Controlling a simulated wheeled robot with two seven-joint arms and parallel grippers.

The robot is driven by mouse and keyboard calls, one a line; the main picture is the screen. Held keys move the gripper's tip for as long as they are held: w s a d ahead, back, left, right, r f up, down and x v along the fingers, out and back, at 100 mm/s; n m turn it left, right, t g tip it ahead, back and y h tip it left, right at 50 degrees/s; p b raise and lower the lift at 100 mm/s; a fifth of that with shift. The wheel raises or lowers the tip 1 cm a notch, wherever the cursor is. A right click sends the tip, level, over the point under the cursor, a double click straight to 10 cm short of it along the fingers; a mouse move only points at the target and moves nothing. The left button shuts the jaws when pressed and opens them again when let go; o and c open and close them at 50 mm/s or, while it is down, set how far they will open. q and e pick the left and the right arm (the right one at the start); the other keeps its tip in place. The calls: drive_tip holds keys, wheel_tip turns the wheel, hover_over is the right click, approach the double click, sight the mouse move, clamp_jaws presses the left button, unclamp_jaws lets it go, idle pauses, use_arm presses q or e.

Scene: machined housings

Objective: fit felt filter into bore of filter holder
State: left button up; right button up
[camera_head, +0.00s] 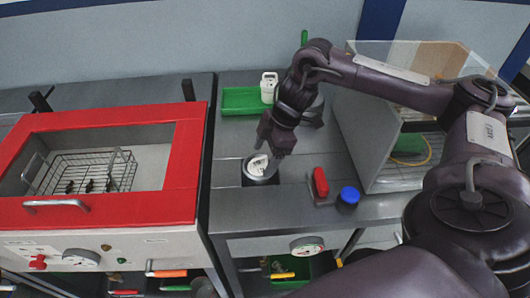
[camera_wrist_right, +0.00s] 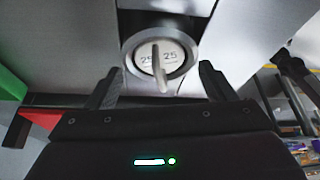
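The filter holder (camera_head: 262,181) is a short dark cylinder on the grey bench in the head view. In the right wrist view it is a grey ring (camera_wrist_right: 127,45). A pale round disc, apparently the felt filter (camera_head: 257,164), lies within its rim. In the wrist view the filter (camera_wrist_right: 175,60) bears the marking "25" twice and has an upright tab across its middle. How deep it sits cannot be told. My right gripper (camera_head: 272,151) is just above the holder. Its fingers (camera_wrist_right: 158,72) are spread to either side of the tab, apart from it. My left gripper is out of view.
A red object (camera_head: 320,182) and a blue-capped container (camera_head: 348,197) stand right of the holder. A green tray (camera_head: 241,101) and a white bottle (camera_head: 269,87) are behind. A red-framed basin (camera_head: 190,150) with a wire basket is left, a clear-walled cabinet (camera_head: 372,130) right.

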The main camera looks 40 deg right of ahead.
drive_tip(key=shift+r, duration=0.1)
drive_tip(key=shift+r, duration=0.3)
drive_tip(key=p+v, duration=0.5)
drive_tip(key=v, duration=0.7)
drive_tip(key=shift+r, duration=0.3)
drive_tip(key=shift+a+f, duration=0.15)
drive_tip(key=shift+a, duration=0.05)
